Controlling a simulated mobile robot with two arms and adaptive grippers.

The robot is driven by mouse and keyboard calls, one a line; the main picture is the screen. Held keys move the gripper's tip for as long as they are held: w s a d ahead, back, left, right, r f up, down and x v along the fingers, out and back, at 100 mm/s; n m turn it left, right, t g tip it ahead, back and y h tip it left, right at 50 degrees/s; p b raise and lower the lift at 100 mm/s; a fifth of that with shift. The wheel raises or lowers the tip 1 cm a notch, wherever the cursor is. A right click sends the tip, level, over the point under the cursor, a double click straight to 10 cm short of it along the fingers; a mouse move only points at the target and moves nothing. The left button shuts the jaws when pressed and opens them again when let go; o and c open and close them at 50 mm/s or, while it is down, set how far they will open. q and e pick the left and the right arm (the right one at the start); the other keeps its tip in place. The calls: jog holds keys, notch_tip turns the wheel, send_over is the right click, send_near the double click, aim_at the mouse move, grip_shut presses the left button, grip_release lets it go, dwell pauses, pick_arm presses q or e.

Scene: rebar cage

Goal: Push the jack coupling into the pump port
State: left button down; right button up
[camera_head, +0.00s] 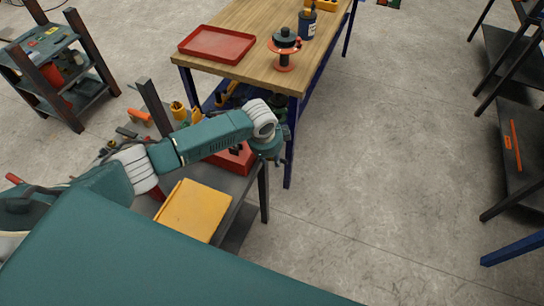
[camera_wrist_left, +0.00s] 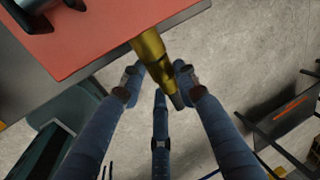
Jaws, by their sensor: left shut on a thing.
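A brass-coloured coupling (camera_wrist_left: 150,44) is between the blue fingers of my left gripper (camera_wrist_left: 158,82) in the left wrist view. The gripper is shut on it. The coupling's upper end lies across the edge of a red plate (camera_wrist_left: 95,32), and I cannot tell if they touch. A dark cylindrical part sits at the top left of that view, cut off by the frame. In the head view my left gripper (camera_head: 276,152) is beside a red unit (camera_head: 232,160) at the cart's far right corner, partly hidden by my arm. The pump port cannot be made out. My right gripper is not in view.
A yellow case (camera_head: 193,210) lies on the grey cart (camera_head: 234,184). A wooden workbench (camera_head: 262,78) behind it holds a red tray (camera_head: 217,45) and an orange spool (camera_head: 285,60). Dark shelves stand at left and right. The floor (camera_head: 390,150) right of the cart is clear.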

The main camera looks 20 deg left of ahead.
pick_arm(q)
jog(key=shift+a, duration=0.15)
jog(key=c, duration=1.2)
grip_release()
jog(key=shift+a, duration=0.1)
jog(key=v, duration=1.2)
